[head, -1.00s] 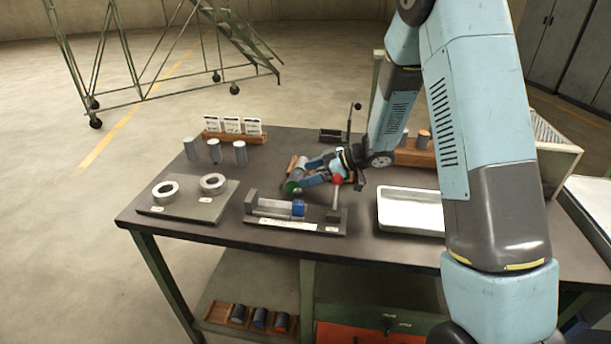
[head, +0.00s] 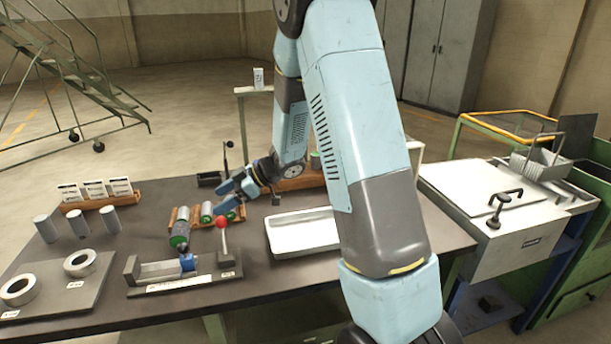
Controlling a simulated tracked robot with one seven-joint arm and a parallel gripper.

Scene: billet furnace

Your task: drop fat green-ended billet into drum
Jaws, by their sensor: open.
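A fat grey billet with a green end (head: 180,236) lies in a low wooden rack (head: 193,224) at the middle of the table, its green end toward me. A second grey billet (head: 207,211) lies just to its right, and another with a green end (head: 236,213) shows partly beneath my gripper. My gripper (head: 221,198) is open and empty, just above the rack and to the right of the fat billet, pointing left. Its fingers partly hide the rack. I cannot pick out a drum in this view.
A fixture with a red-knobbed lever (head: 223,240) stands in front of the rack. A white tray (head: 300,236) lies to the right. Grey cylinders (head: 79,222) and rings (head: 80,263) are at left. A white lidded cabinet (head: 490,222) stands beyond the table at right.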

